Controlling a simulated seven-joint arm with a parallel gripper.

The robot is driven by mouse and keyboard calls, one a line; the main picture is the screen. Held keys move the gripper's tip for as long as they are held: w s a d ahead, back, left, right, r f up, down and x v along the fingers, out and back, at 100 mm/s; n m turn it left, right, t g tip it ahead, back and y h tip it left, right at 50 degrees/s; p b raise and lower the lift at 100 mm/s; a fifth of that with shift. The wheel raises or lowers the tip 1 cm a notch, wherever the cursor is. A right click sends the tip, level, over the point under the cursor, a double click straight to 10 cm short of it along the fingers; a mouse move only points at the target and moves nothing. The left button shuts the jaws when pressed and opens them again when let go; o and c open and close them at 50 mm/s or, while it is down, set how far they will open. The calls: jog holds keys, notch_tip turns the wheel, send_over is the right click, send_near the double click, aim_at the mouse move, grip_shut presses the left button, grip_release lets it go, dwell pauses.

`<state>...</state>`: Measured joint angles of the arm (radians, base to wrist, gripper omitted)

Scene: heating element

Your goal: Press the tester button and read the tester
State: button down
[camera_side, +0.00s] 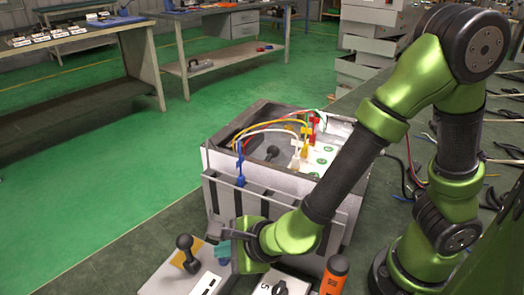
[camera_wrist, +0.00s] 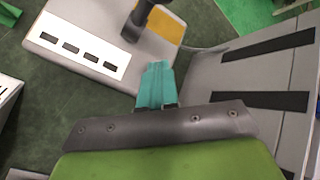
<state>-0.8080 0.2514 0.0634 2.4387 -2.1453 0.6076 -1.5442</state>
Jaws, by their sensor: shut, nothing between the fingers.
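My gripper (camera_side: 222,252) is low in front of the grey box (camera_side: 285,205). Its teal fingertips (camera_wrist: 155,83) are shut with nothing between them. Beside them lies a light grey plate (camera_side: 180,280) with a black-knobbed lever on a yellow patch and a white strip with several dark slots. The plate also shows in the wrist view (camera_wrist: 105,75). The fingertips are at or over its near edge; I cannot tell whether they touch. A small white unit with a dark dial (camera_side: 278,289) is partly cut off at the bottom. I cannot make out which item is the tester, its button or a reading.
The grey box holds red, yellow, white and blue leads (camera_side: 290,130) and stands close behind my gripper. An orange and black object (camera_side: 335,274) stands at front right. Pliers and loose wires (camera_side: 510,150) lie at right.

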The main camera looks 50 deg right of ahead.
aim_at(227, 261)
jog(key=shift+r, duration=0.45)
jog(key=shift+r, duration=2.5)
